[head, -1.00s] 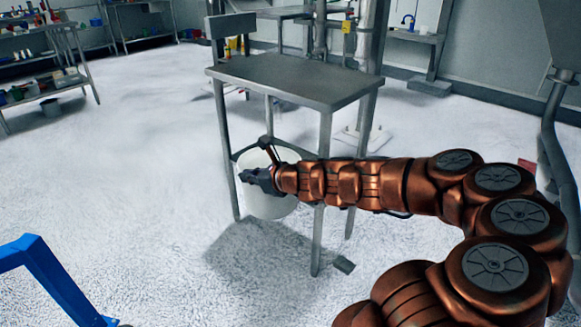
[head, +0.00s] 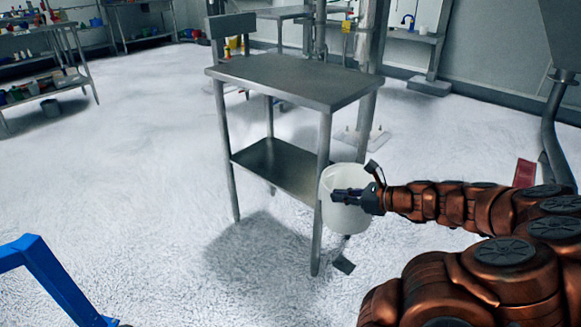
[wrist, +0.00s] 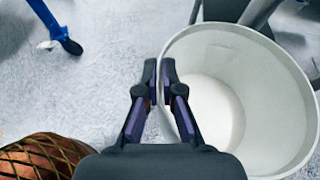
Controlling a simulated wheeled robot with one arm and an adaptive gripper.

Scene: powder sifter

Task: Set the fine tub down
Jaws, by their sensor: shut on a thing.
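A white tub (head: 345,217) hangs at the right front leg of the steel table in the head view. In the wrist view the tub (wrist: 285,120) is open at the top, and pale powder shows at its bottom. My gripper (head: 338,195) is in front of the tub in the head view. In the wrist view my gripper (wrist: 163,95) is shut on the tub's near rim, one finger outside and one inside. The tub looks upright. I cannot tell how far its base is above the floor.
The steel table (head: 290,78) has a bare top and an empty lower shelf (head: 272,165). A blue frame (head: 45,270) stands at the lower left. A red object (head: 525,173) is at the right. The powdery floor (head: 130,170) at left is open.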

